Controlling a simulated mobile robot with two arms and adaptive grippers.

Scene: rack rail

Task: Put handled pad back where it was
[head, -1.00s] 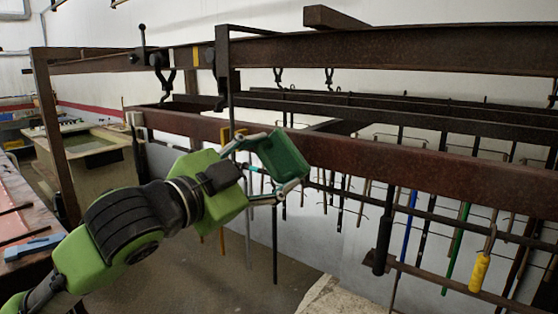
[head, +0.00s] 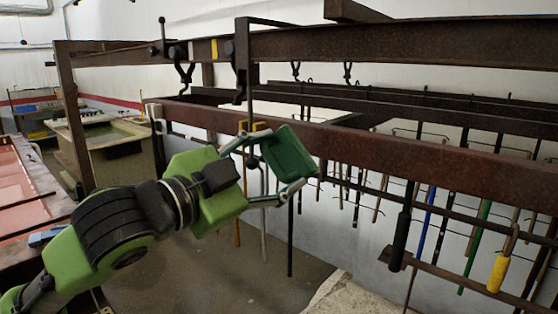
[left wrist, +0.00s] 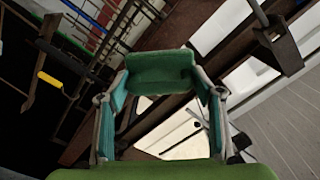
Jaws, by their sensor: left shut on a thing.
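The green handled pad (head: 289,153) is held up in front of the rack in the head view. My left gripper (head: 272,164) is shut on it, with one finger at its upper left and one at its lower right. In the left wrist view the pad (left wrist: 160,70) spans between the two fingertips, its green face toward the camera. I cannot make out its handle. The rusty brown rack rail (head: 400,155) runs behind the pad; I cannot tell the gap between them. My right gripper is not in view.
Hooks hang from the upper beam (head: 430,45). Several thin rods hang below the rack, with a yellow-handled one (head: 498,272) at the right. A basin (head: 110,150) stands at the back left, and a red-topped table (head: 25,195) at the left edge. Floor shows below the gripper.

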